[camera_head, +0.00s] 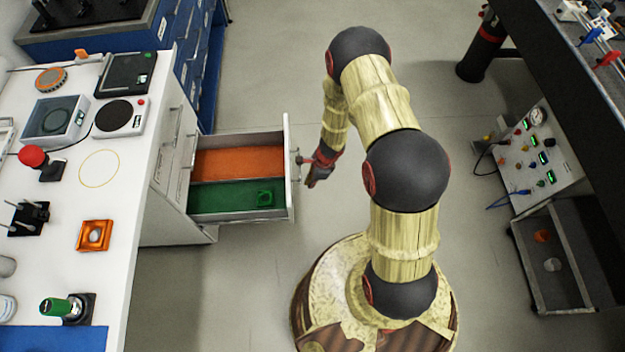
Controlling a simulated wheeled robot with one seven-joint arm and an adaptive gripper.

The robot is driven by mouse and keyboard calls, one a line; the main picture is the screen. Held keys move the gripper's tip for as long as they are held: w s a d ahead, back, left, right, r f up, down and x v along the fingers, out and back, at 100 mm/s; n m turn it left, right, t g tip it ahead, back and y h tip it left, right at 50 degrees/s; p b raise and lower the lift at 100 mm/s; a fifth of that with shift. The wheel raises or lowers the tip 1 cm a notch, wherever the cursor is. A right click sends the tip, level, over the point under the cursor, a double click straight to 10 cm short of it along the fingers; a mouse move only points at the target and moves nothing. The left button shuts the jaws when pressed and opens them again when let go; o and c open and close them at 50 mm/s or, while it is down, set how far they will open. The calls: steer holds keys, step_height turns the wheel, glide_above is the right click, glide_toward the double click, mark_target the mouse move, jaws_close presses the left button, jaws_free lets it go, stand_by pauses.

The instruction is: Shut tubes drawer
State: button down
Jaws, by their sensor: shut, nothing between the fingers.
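The drawer (287,190) is pulled out from the white bench at the left, with its front panel facing right. It has an orange-lined compartment (240,162) at the back and a green-lined compartment (225,198) nearer. A small green piece (265,198) lies in the green compartment. No label shows, so I cannot tell whether this is the tubes drawer. My gripper (311,183) is shut and empty, just right of the drawer front near its handle (298,168). I cannot tell whether it touches the handle.
The white bench top (125,165) holds balances, a red-topped device (35,157) and an orange tray (94,235). A dark cart (520,255) and instrument panel (533,150) stand at the right. Grey floor is free between the drawer and the cart, around my base.

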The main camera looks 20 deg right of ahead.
steer(key=w+a+f+b, duration=0.1)
steer(key=a+f, duration=0.2)
steer(key=a, duration=0.1)
steer(key=shift+w+a+f+b, duration=0.25)
steer(key=shift+a+f+b, duration=0.1)
steer(key=shift+b, duration=0.05)
